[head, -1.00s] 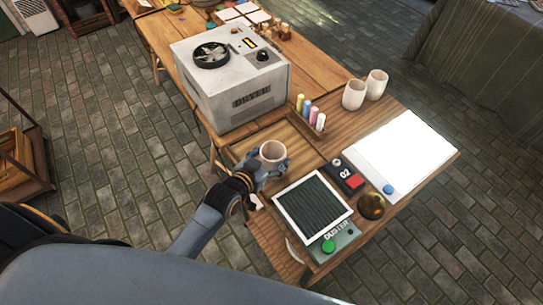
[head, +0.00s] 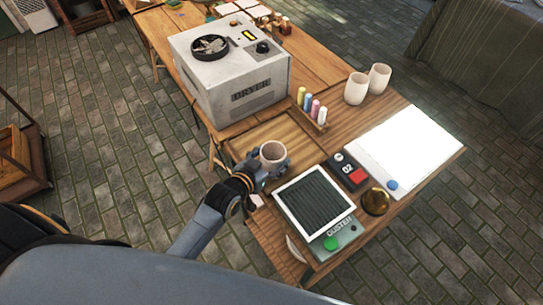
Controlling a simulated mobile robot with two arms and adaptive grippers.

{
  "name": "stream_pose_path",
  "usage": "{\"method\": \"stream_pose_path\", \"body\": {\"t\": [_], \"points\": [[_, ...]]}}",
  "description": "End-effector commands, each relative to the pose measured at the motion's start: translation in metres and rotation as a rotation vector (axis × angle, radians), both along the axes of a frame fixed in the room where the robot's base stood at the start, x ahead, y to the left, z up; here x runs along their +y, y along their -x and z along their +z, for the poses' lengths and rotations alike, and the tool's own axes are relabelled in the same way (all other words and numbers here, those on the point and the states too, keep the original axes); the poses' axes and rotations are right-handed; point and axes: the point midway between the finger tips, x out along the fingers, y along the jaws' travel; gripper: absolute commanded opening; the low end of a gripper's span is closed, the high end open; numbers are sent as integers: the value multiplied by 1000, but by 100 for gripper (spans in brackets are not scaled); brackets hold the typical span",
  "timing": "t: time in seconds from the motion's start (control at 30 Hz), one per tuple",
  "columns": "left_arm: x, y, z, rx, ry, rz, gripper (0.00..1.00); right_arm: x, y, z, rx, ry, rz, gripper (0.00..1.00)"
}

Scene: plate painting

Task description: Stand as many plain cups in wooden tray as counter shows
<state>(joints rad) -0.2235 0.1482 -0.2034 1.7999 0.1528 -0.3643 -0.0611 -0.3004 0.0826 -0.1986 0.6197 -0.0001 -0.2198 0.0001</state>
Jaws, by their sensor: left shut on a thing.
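My left gripper (head: 262,178) is shut on a plain pale cup (head: 273,155), which stands upright in it. This cup is over or in the near part of the wooden tray (head: 297,138); I cannot tell whether its base touches the tray. Two more plain cups, a nearer one (head: 356,89) and a farther one (head: 380,77), stand side by side on the table at the back right. The counter (head: 347,169) shows 02 and has a red button. My right gripper is not in view.
A large grey dryer (head: 232,90) stands behind the tray. Several coloured sticks (head: 313,107) stand in a holder at the tray's far right.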

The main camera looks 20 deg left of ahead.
Motion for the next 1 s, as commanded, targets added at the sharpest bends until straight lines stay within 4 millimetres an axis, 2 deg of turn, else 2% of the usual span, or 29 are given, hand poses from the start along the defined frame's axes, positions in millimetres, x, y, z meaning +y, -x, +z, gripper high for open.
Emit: {"method": "stream_pose_path", "body": {"t": [0.37,0.4,0.5,0.87,1.0], "points": [[0,-1,-7,-3,0,0,28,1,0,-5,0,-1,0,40],[0,-1,-6,-3,0,0,79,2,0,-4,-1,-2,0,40],[0,-1,-6,-2,0,0,97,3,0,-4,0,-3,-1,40],[0,1,-8,2,0,0,97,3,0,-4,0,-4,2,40],[3,11,-4,2,-1,0,97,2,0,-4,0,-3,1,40]]}}
